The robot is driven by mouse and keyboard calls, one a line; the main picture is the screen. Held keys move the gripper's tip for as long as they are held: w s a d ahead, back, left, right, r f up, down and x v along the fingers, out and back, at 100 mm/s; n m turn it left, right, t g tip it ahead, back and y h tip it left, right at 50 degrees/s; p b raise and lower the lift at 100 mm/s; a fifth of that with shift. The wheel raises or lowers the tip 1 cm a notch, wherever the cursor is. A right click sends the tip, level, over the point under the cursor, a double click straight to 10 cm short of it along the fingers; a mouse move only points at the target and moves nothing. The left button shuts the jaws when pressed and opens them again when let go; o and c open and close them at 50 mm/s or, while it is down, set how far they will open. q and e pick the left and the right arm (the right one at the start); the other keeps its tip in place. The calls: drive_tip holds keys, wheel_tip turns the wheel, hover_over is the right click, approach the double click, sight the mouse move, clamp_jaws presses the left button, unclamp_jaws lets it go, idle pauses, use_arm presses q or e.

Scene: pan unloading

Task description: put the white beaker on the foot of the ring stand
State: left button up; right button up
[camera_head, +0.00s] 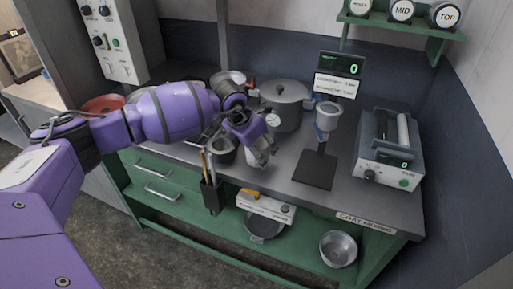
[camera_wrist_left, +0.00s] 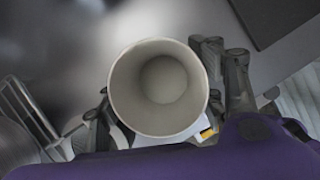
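The white beaker (camera_wrist_left: 158,125) fills the middle of the left wrist view, and I look down into its empty mouth. My left gripper (camera_wrist_left: 160,105) has its fingers on both sides of the beaker, seemingly touching its wall. In the head view my left gripper (camera_head: 262,150) is low over the counter's front part, and the beaker (camera_head: 251,158) is partly hidden by it. I cannot tell whether the beaker touches the counter. The ring stand's dark flat foot (camera_head: 315,170) lies to the right, bare, with a funnel (camera_head: 328,114) held above it. My right gripper is not in view.
A lidded pot (camera_head: 284,92) stands behind the gripper. A scale-like device (camera_head: 388,160) stands right of the ring stand. A dark holder with tools (camera_head: 211,190) hangs at the counter's front edge. The counter between gripper and foot is clear.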

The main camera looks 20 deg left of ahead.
use_arm(q)
drive_tip(key=shift+o, duration=0.8)
